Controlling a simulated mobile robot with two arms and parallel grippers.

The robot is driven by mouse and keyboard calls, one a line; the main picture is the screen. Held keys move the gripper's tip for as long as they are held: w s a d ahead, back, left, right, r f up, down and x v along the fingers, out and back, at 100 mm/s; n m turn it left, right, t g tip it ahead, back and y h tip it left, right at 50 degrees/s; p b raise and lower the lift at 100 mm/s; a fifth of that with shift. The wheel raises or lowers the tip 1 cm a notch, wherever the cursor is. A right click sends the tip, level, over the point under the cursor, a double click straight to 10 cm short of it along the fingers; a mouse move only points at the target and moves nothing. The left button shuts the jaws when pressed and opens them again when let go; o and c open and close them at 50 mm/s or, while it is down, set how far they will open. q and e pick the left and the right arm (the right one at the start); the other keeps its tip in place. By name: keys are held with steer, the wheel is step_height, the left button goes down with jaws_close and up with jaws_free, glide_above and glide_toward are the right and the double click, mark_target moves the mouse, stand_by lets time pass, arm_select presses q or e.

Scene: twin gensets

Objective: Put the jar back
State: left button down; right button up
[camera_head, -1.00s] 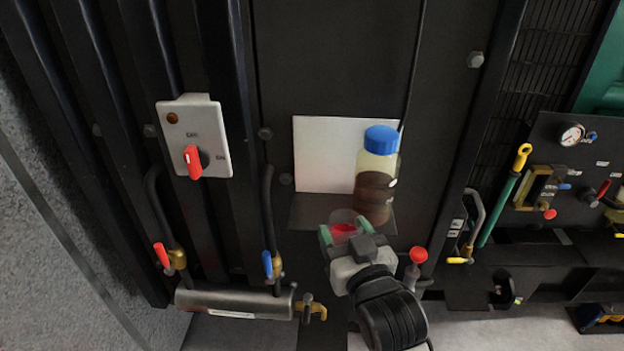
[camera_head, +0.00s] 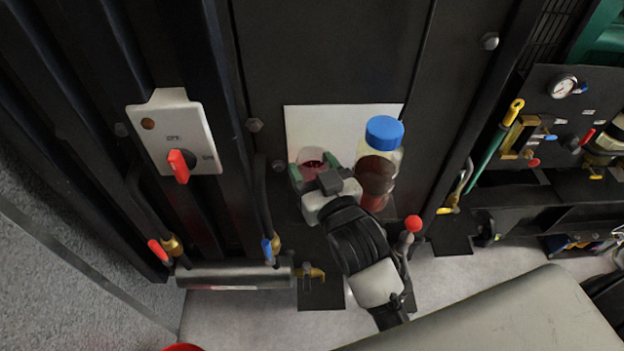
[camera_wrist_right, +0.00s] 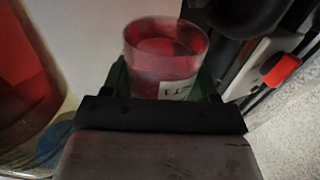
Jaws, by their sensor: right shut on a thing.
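The jar (camera_head: 313,157) is a small clear cup with dark red liquid inside. My right gripper (camera_head: 316,176) is shut on it, with green fingertips at its sides. In the right wrist view the jar (camera_wrist_right: 166,55) looks upright, with a white label low on its side, between the green fingers (camera_wrist_right: 165,85). In the head view it is in front of the white panel (camera_head: 340,120), left of the bottle. Whether it touches the shelf below cannot be told. My left gripper is not in view.
A blue-capped bottle (camera_head: 380,160) with brown-red liquid stands close to the right of my gripper. A switch box with a red knob (camera_head: 177,164) is at the left. A red-knobbed lever (camera_head: 413,224) is right of my arm. Pipes with valves (camera_head: 235,275) run below left.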

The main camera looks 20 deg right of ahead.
steer(key=f, duration=0.3)
steer(key=shift+w+f, duration=0.15)
steer(key=shift+w, duration=0.2)
steer(key=shift+s+f, duration=0.25)
steer(key=shift+f, duration=0.05)
steer(key=shift+w+f, duration=0.15)
steer(key=o, duration=0.6)
steer(key=shift+f, duration=0.1)
steer(key=o, duration=0.5)
